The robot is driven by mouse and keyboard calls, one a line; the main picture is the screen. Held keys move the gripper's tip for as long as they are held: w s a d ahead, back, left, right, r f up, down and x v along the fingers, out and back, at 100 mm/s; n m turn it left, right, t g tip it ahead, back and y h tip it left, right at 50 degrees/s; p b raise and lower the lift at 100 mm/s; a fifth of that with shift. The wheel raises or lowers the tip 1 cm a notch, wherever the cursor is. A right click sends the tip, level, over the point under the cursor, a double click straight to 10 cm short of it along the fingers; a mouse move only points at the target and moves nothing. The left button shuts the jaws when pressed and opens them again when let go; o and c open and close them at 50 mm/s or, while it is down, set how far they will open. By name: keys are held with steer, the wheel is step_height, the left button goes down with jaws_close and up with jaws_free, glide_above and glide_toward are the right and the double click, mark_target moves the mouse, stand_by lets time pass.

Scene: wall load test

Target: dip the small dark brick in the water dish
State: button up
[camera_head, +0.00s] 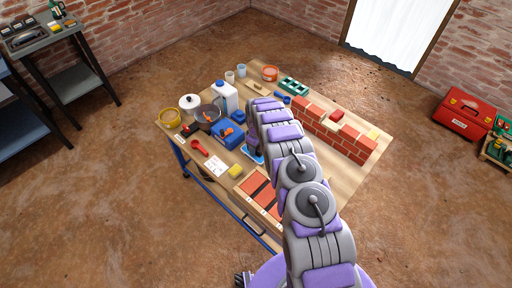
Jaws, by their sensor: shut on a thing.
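My arm reaches away from me over the wooden table, and its end comes down near the table's middle. My gripper (252,145) is small and mostly covered by my own arm. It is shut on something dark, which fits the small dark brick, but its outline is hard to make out. A shallow blue dish (259,160), which looks like the water dish, lies on the table just below the gripper and is partly hidden by the arm. Whether the brick touches the water cannot be seen.
A low brick wall (335,133) stands right of my arm. A box of red bricks (246,199) lies in front. A yellow sponge (235,171), a blue box (227,138), a pan (207,113) and a white jug (225,97) crowd the left. Bare wood (352,176) shows at the right.

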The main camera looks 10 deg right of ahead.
steer(key=shift+d, duration=0.45)
steer(key=shift+a+f, duration=0.15)
steer(key=shift+a, duration=0.25)
steer(key=shift+d+f, duration=0.2)
steer(key=shift+d, duration=0.1)
steer(key=shift+f, duration=0.1)
steer(key=shift+a, duration=0.15)
stand_by(0.3)
